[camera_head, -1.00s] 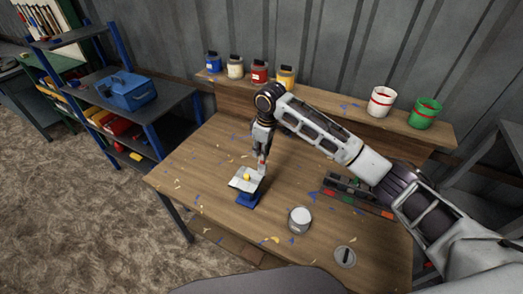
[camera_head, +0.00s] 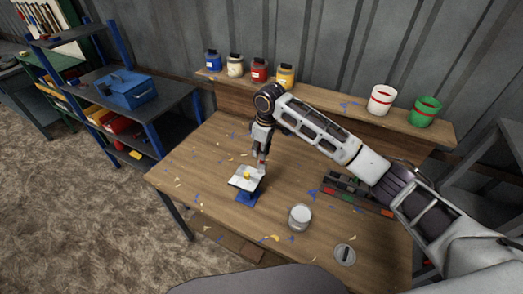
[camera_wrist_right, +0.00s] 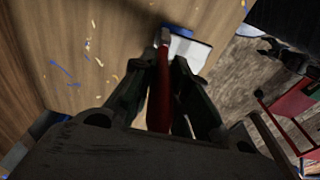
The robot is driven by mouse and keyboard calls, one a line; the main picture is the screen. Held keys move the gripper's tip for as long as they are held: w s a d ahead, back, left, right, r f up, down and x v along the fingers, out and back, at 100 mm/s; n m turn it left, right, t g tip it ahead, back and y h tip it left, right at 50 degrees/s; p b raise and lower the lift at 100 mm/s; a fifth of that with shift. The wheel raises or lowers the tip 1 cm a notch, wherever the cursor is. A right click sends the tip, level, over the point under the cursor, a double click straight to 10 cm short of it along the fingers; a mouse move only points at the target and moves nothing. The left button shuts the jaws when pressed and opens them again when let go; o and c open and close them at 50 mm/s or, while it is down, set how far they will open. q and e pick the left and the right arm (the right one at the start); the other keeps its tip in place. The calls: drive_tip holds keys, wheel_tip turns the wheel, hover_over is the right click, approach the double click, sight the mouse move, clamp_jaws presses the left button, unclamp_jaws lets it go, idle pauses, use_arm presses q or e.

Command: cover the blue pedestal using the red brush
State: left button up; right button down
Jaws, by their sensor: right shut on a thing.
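The blue pedestal (camera_head: 246,197) stands on the wooden table, left of the middle in the head view. My right gripper (camera_head: 262,152) is above the far right side of the plate, pointing down. It is shut on the red brush, whose handle (camera_wrist_right: 161,98) runs between the fingers in the right wrist view. The brush tip is at the plate's edge; I cannot tell whether it touches. The plate (camera_wrist_right: 190,50) also shows there. My left gripper is not identifiable in either view.
A grey-white can (camera_head: 300,217) and a round lid (camera_head: 345,256) are near the table's front. A dark tray (camera_head: 350,190) lies to the right. Several paint jars and two buckets (camera_head: 381,99) line the back ledge (camera_head: 330,110). Shelves with a blue toolbox (camera_head: 127,91) stand left.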

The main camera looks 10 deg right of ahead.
drive_tip(key=shift+w+a+r, duration=0.1)
drive_tip(key=shift+w+a, duration=0.3)
drive_tip(key=shift+a, duration=0.15)
use_arm(q)
drive_tip(key=shift+d, duration=0.1)
use_arm(e)
drive_tip(key=shift+w+a, duration=0.5)
drive_tip(key=shift+a, duration=0.25)
drive_tip(key=shift+a, duration=0.1)
